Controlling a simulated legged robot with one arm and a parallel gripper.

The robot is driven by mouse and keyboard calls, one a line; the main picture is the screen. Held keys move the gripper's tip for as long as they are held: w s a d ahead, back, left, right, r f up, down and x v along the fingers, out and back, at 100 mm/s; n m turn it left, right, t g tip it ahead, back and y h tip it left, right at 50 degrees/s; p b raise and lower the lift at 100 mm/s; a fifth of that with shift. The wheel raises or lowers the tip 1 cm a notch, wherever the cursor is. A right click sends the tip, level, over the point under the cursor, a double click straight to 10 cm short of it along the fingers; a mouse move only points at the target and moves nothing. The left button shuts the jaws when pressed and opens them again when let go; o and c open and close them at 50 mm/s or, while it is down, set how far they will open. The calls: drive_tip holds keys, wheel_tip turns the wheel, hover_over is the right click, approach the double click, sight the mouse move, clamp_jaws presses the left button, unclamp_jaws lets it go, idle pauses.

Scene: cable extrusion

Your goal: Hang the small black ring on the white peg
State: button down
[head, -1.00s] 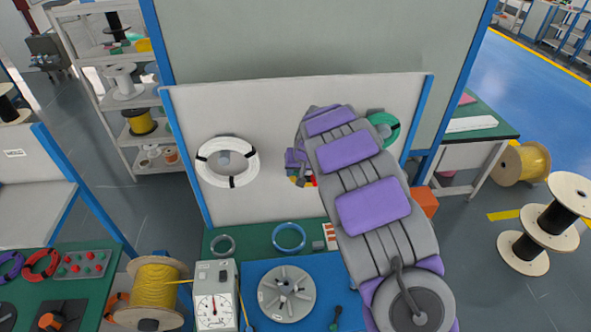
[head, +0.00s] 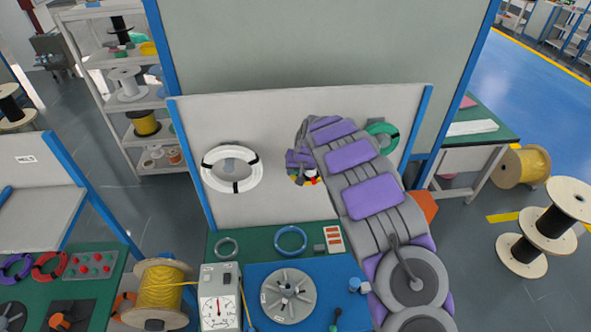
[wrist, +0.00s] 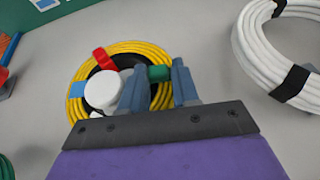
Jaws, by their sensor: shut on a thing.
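In the wrist view the small black ring (wrist: 115,68) shows as a black band inside a larger yellow coil (wrist: 128,48). The white peg's round end (wrist: 102,92) shows in front of the black band's lower left part. I cannot tell whether the ring is around the peg or only lined up with it. My gripper (wrist: 158,84) has its two fingers close on either side of a green band, at the right side of the ring and coil. The fingers and palm hide the lower right part. In the head view my arm hides most of this; the white peg (head: 311,174) shows small.
A white coil (head: 232,169) with black bands hangs on the panel (head: 260,110) to the left. A green coil (head: 383,139) hangs to the right, partly behind my arm. Below are a blue ring (head: 291,240), a grey ring (head: 227,247) and a gauge box (head: 218,298).

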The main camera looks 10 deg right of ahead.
idle(0.3)
drive_tip(key=c, duration=1.1)
unclamp_jaws()
drive_tip(key=shift+f, duration=0.1)
drive_tip(key=o, duration=0.3)
drive_tip(key=shift+s+a, duration=0.1)
drive_tip(key=shift+a, duration=0.15)
drive_tip(key=shift+o, duration=0.2)
drive_tip(key=shift+d, duration=0.25)
drive_tip(key=shift+f, duration=0.15)
drive_tip(key=s+b, duration=1)
drive_tip(key=shift+d, duration=0.35)
